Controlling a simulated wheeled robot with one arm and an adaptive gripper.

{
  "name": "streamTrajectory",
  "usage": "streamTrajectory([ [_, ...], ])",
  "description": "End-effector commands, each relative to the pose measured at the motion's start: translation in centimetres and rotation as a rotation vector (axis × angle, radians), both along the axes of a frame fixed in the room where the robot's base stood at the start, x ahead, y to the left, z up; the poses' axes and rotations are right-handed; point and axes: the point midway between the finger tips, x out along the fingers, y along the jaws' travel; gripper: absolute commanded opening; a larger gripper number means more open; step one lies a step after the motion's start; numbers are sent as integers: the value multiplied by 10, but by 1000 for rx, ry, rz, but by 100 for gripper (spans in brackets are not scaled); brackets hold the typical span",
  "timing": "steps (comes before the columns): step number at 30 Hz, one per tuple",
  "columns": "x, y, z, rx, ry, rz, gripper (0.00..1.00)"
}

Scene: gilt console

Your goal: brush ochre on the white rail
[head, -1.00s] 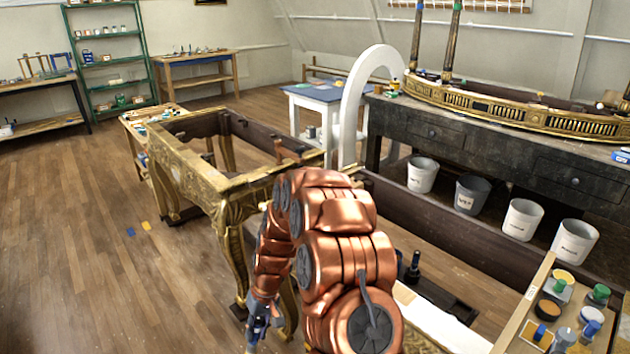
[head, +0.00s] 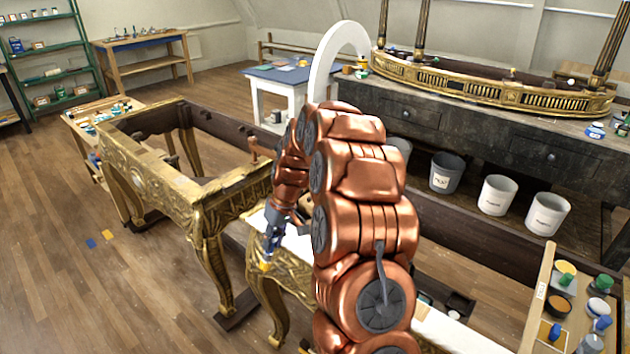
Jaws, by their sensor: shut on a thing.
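My gripper (head: 273,236) hangs at the end of my copper arm, left of centre. It is shut on a slim brush (head: 265,265), whose tip shows yellow and points down. Most of the brush is hidden by the fingers. The white rail (head: 297,243) is a pale strip along the top of the near gilt console part, just right of the brush. My arm covers its middle, and more white (head: 445,329) shows at lower right. I cannot tell whether the brush touches the rail. A pot of ochre-yellow paint (head: 566,268) stands in the wooden tray at right.
The wooden tray (head: 541,292) also holds several other pots and lids. A gilt console frame (head: 150,170) stands at left, with a peg-like tool (head: 254,150) near its corner. A dark workbench (head: 480,130) with buckets below lies behind. The floor at left is mostly clear.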

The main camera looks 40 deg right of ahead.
Motion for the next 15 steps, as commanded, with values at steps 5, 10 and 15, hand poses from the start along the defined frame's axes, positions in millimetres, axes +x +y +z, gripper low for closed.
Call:
streamTrajectory([
  [5,-5,-59,68,-22,-85,20,0],
  [10,-17,-98,114,-36,-141,40,0],
  [15,-26,-118,139,-42,-172,50,0],
])
